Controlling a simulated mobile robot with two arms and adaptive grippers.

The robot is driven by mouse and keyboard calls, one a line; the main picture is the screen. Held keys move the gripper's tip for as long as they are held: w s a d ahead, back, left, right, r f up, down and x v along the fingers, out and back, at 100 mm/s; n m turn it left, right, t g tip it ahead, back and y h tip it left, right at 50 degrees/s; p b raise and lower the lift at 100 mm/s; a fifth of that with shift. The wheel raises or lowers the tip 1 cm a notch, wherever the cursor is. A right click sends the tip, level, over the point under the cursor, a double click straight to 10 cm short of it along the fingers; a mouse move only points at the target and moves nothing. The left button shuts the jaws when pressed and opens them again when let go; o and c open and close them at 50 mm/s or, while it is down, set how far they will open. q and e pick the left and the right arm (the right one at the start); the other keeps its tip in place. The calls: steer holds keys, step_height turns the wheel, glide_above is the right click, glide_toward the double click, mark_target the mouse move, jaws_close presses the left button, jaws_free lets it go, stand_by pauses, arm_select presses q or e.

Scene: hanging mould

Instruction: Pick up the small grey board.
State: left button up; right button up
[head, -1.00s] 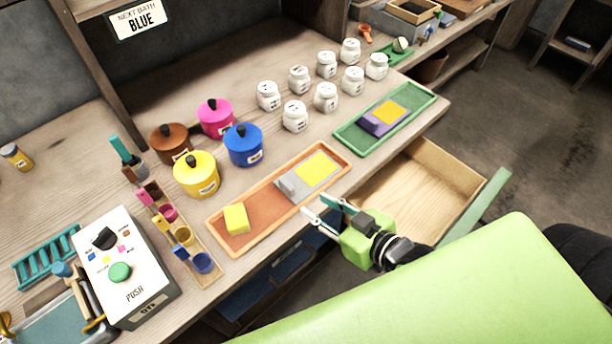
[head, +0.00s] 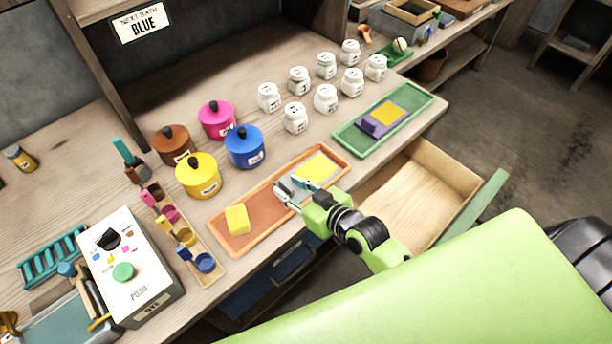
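The small grey board (head: 326,174) lies in the right half of the orange tray (head: 222,229), with a yellow sheet (head: 315,166) on its top. Its raised grey end block is mostly hidden by my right gripper (head: 290,188). My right gripper is over the left end of the board, with its two fingers apart, one on each side of the block area. I cannot tell whether the fingers touch it. My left gripper is not in view.
A green tray (head: 348,143) with a purple board (head: 374,126) lies to the right. Coloured pots, such as the blue one (head: 245,148), and several white jars (head: 325,98) stand behind. An open drawer (head: 420,195) is below the counter.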

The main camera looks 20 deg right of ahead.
steer(key=shift+x, duration=1.3)
jaws_close()
steer(key=shift+r, duration=0.1)
